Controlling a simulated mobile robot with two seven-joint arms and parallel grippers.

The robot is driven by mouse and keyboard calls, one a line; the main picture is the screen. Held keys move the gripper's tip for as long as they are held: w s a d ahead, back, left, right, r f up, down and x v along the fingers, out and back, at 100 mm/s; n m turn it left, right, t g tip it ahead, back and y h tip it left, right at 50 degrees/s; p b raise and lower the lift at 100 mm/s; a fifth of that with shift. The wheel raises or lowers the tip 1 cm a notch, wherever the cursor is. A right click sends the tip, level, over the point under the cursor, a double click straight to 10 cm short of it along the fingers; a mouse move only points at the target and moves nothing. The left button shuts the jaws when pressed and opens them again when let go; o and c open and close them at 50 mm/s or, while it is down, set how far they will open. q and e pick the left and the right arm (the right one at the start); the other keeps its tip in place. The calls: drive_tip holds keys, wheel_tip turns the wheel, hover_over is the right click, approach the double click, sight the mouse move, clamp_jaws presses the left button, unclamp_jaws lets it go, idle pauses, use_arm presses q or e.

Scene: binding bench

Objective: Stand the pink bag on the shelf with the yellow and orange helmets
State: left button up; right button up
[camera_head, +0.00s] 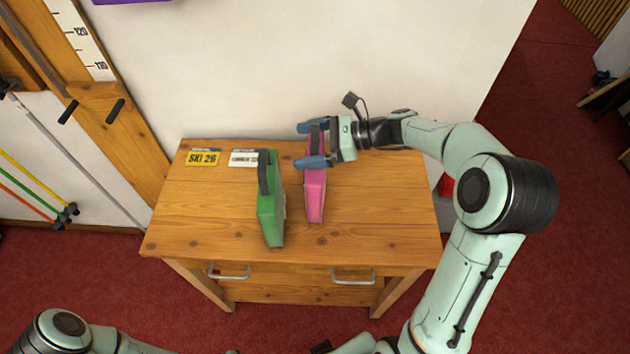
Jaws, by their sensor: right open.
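The pink bag (315,193) stands upright on the wooden bench, with a dark handle on top. My right gripper (312,145) is open at the bag's handle, its blue fingers on the far and near sides of the handle. I cannot tell whether the fingers touch it. The shelf with the yellow and orange helmets is not in view. My left arm shows only in part at the bottom edge, and its fingers are not visible.
A green bag (270,210) with a dark handle stands close left of the pink bag. A yellow "SKI 26" card (202,158) and a white card (243,158) lie at the back of the wooden bench (400,215). The bench's right part is clear. Ski poles stand at left.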

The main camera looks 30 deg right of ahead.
drive_tip(key=shift+a, duration=0.1)
drive_tip(key=shift+c, duration=0.3)
drive_tip(key=c, duration=1.6)
drive_tip(key=shift+r, duration=0.1)
